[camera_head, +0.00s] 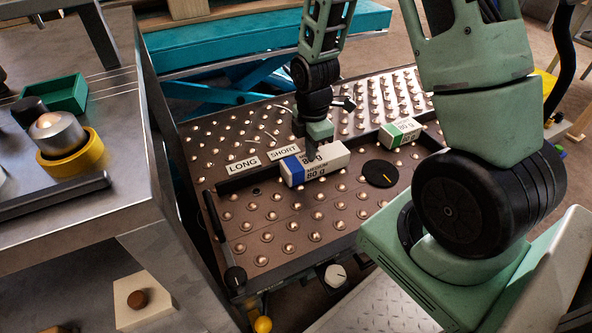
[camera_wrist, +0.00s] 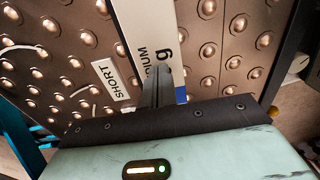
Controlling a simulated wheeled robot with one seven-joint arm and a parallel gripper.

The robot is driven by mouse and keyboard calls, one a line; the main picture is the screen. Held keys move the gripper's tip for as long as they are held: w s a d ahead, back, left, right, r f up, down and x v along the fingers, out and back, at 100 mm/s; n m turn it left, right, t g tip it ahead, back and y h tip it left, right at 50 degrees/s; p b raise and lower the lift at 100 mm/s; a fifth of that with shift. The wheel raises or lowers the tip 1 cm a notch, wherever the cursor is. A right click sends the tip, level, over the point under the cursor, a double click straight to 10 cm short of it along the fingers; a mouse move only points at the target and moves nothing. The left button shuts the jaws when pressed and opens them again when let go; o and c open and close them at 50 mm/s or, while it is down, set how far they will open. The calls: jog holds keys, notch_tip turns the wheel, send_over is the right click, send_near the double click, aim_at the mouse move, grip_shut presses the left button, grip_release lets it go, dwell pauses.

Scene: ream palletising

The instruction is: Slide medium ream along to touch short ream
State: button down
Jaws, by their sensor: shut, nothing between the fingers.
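The medium ream (camera_head: 322,166) is a white box with a blue band at its left end, marked 80 g. It lies on the ball-studded table along a dark rail. The short ream (camera_head: 402,132) is a smaller white box with a green band, farther right along the same line, with a gap between them. My gripper (camera_head: 309,150) is shut and empty, pointing down at the blue-banded end of the medium ream. In the wrist view the shut fingers (camera_wrist: 158,88) overlap the medium ream (camera_wrist: 148,32); I cannot tell whether they touch it.
LONG (camera_head: 243,165) and SHORT (camera_head: 283,153) labels lie by the rail, left of the medium ream. A metal bench (camera_head: 125,150) stands at left. The front ball area is clear.

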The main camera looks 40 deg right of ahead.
aim_at(338, 146)
jog(key=shift+s+d+p, duration=0.15)
jog(key=shift+d+p, duration=0.7)
jog(key=shift+d, duration=2.05)
jog(key=shift+s+d+p, duration=0.15)
jog(key=shift+d+p, duration=0.2)
jog(key=shift+d, duration=0.4)
jog(key=shift+s+d+p, duration=0.15)
jog(key=shift+d+p, duration=0.15)
jog(key=shift+d, duration=0.45)
jog(key=shift+s+d+p, duration=0.15)
jog(key=shift+d+p, duration=0.75)
jog(key=shift+d, duration=1.35)
jog(key=shift+s+d+f, duration=0.15)
jog(key=shift+d, duration=0.4)
notch_tip(338, 146, up, 7)
jog(key=p, duration=0.8)
